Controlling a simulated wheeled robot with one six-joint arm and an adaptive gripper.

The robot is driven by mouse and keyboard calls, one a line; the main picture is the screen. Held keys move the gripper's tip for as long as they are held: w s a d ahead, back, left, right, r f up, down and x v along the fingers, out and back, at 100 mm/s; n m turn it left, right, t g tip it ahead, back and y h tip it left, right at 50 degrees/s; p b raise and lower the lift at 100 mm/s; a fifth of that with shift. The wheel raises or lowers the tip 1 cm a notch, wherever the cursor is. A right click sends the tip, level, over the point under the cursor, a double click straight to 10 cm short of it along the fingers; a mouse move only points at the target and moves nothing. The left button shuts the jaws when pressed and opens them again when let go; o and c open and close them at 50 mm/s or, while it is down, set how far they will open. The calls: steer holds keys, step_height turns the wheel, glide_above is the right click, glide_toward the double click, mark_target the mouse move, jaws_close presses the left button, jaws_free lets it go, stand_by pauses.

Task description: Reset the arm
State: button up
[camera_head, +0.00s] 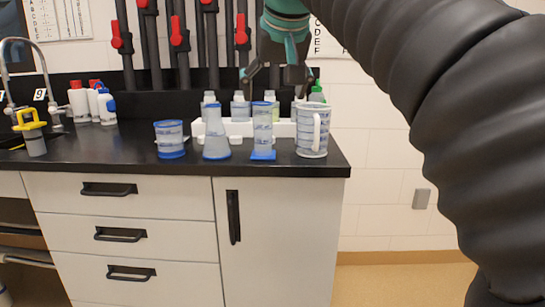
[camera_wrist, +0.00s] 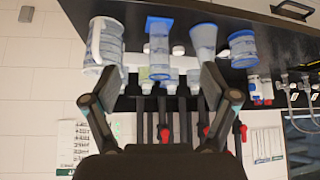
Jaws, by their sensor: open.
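My gripper (camera_head: 276,78) is open and empty, in the air above the lab bench and in front of the wall. In the wrist view my gripper (camera_wrist: 160,86) shows its two fingers spread wide, with nothing held between them. That view is upside down. On the bench stand a beaker with a blue base (camera_head: 170,140), a conical flask (camera_head: 216,134), a measuring cylinder on a blue foot (camera_head: 263,132) and a jug with a handle (camera_head: 313,130). All four stand upright below the gripper and appear clear of it.
A white tray (camera_head: 238,128) with several bottles stands behind the glassware. Red-handled taps (camera_head: 179,34) on dark pipes line the wall. White bottles (camera_head: 78,102) and a sink faucet (camera_head: 45,75) are at left. The bench front edge (camera_head: 110,170) is clear.

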step_height(320, 180, down, 16)
steer(key=d+n+g, duration=0.1)
steer(key=d, duration=0.1)
steer(key=s+d+f+m, duration=0.1)
steer(key=s+d+f, duration=0.5)
steer(key=s+f, duration=0.4)
steer(key=s+d+f+m+h, duration=0.1)
steer(key=s+d+f+m, duration=0.1)
steer(key=s+d+f, duration=0.5)
steer(key=shift+s+f+g, duration=0.3)
steer(key=shift+s+f, duration=1.65)
steer(key=shift+f, duration=0.05)
